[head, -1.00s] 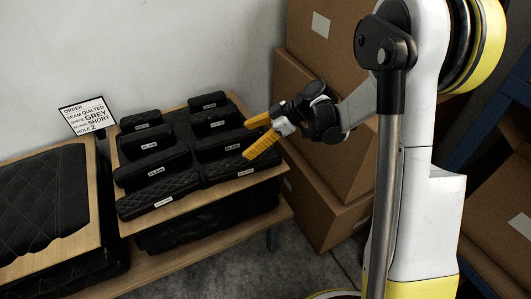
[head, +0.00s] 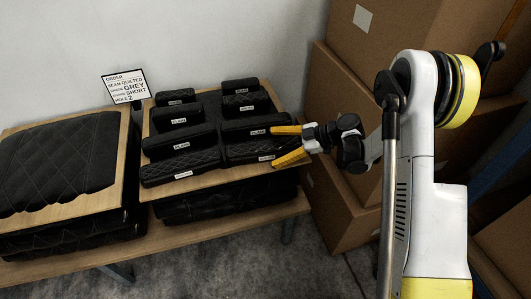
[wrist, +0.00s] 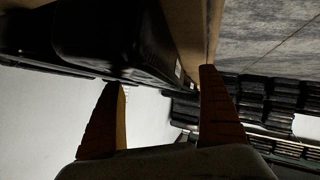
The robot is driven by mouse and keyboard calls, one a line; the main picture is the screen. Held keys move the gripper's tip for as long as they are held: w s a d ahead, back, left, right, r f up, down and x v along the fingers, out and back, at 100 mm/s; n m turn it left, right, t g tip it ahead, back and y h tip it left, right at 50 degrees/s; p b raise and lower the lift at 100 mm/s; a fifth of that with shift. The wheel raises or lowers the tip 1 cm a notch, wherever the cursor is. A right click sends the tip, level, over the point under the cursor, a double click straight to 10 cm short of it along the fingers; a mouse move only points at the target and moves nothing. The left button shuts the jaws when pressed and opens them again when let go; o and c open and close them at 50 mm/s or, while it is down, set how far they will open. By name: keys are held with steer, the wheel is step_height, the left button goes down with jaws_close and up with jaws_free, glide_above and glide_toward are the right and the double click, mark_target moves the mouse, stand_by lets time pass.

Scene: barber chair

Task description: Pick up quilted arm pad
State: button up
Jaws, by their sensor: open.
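Several black arm pads with small white labels stand in two columns on a wooden board (head: 222,179). The front left pad (head: 165,169) and front right pad (head: 238,153) show diamond quilting. Plainer-looking pads stand behind them, such as one in the right column (head: 240,131). My gripper (head: 276,147) is open and empty at the right end of the front right pad, one finger towards the back and one towards the front. In the wrist view my fingers (wrist: 162,77) are apart, with a dark pad (wrist: 115,40) beyond them. I cannot tell whether they touch it.
A card (head: 125,87) reads order, seam quilted, grey, short, 2. A large quilted cushion (head: 58,165) lies on the left, and more dark padding (head: 225,205) sits under the board. Cardboard boxes (head: 340,205) stand close on the right. Bare floor shows in front.

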mark_target(272, 147)
steer(key=b+x, duration=0.1)
steer(key=x, duration=0.3)
steer(key=shift+d, duration=0.1)
steer(key=shift+r, duration=0.1)
steer(key=c, duration=1.6)
steer(key=shift+r, duration=0.1)
